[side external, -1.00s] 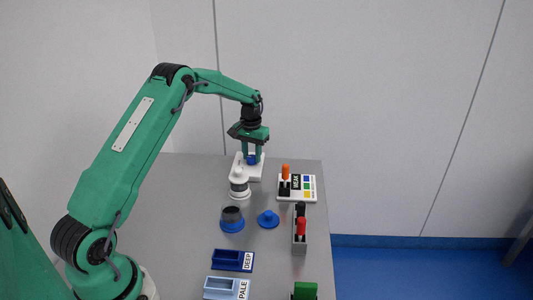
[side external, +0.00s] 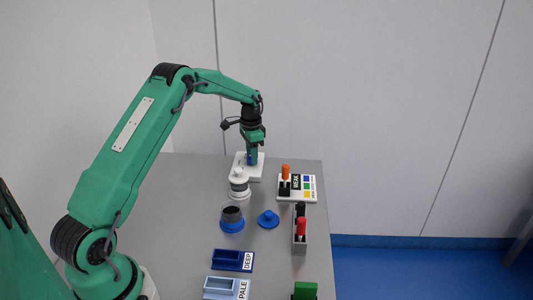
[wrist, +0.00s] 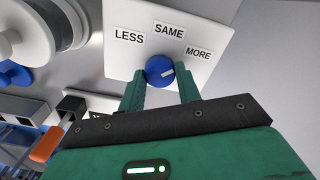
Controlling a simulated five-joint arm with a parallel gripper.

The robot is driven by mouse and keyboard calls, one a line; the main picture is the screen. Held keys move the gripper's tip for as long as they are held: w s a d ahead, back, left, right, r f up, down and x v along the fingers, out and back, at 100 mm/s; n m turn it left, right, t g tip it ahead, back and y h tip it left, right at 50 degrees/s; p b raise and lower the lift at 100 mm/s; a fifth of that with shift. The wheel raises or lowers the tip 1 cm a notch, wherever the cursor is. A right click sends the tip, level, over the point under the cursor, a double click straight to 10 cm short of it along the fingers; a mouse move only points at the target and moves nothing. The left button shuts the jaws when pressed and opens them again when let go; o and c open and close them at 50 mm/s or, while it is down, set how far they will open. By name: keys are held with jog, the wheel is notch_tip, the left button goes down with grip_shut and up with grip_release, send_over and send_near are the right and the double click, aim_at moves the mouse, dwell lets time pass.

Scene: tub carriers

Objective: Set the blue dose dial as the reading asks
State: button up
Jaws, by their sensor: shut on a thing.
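The blue dose dial (wrist: 154,76) sits on a white plate (wrist: 116,62) marked LESS, SAME and MORE. Its white pointer mark points right, on the MORE side and slightly below that label. My gripper (wrist: 160,71) is shut on the dial, one finger on each side. In the side view, my gripper (side external: 252,156) reaches straight down onto the white plate (side external: 256,174), hiding most of the dial. A white board (side external: 309,194) has a black label that seems to read WEAK, coloured squares and an orange-handled lever (side external: 286,170).
A white lidded jar (side external: 239,188) stands close to the dial plate. Nearer are a dark-topped cup on a blue base (side external: 232,226), a blue knobbed lid (side external: 268,219), a grey rack (side external: 299,247) with red and black pieces, and DEEP (side external: 228,260) and PALE (side external: 219,288) trays.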

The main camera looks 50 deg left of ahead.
jog(key=shift+w+r+m, duration=0.1)
jog(key=shift+m, duration=0.2)
jog(key=o, duration=1)
jog(key=shift+c, duration=0.2)
jog(key=shift+r, duration=0.1)
jog(key=shift+r, duration=3.8)
